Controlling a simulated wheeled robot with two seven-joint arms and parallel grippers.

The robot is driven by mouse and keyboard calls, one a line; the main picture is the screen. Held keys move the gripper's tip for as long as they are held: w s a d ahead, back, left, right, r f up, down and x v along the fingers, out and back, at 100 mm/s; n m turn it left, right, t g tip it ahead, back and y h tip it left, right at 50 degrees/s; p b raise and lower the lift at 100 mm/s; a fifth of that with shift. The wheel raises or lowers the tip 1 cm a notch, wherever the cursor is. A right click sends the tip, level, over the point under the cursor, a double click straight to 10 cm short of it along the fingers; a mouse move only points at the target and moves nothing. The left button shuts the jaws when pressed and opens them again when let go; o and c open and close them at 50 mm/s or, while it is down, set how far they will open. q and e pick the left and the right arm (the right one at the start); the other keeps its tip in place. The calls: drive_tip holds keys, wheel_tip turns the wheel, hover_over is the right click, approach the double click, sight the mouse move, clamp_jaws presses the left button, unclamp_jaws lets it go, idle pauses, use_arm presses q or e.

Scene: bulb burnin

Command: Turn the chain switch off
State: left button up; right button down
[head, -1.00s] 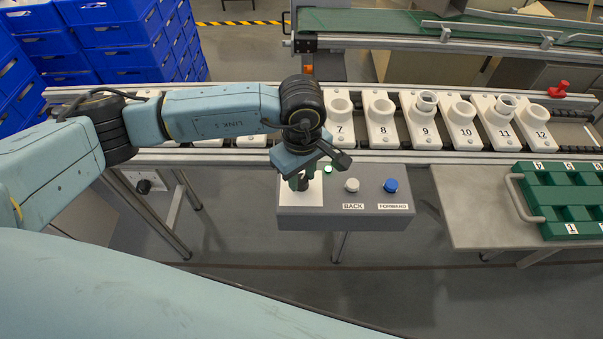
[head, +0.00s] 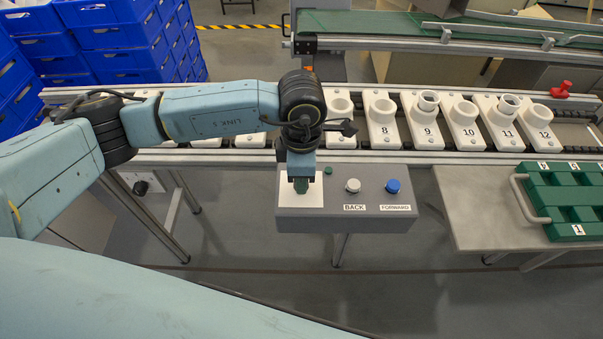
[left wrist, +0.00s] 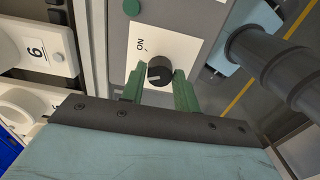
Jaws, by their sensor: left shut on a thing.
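The chain switch is a black rotary knob (left wrist: 160,72) on a white plate (left wrist: 150,40) of the grey control box, seen in the left wrist view. An ON label (left wrist: 142,46) is printed beside it. My left gripper (left wrist: 158,82) has its green fingers on either side of the knob, shut on it. In the head view my left gripper (head: 301,186) points down over the white plate (head: 313,198) and hides the knob. The green lamp (head: 327,170) beside the plate looks dark. My right gripper is not in view.
The grey box (head: 345,222) also carries a white BACK button (head: 352,186) and a blue FORWARD button (head: 392,186). Behind it, numbered white holders (head: 382,130) stand on the conveyor. A green tray (head: 562,205) lies on the table at right.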

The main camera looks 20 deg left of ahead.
use_arm(q)
drive_tip(key=shift+n, duration=1.1)
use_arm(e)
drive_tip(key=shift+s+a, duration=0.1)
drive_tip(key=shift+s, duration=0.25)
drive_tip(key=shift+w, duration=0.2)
use_arm(q)
drive_tip(key=o, duration=1)
drive_tip(key=shift+c, duration=0.2)
drive_tip(key=shift+r, duration=0.1)
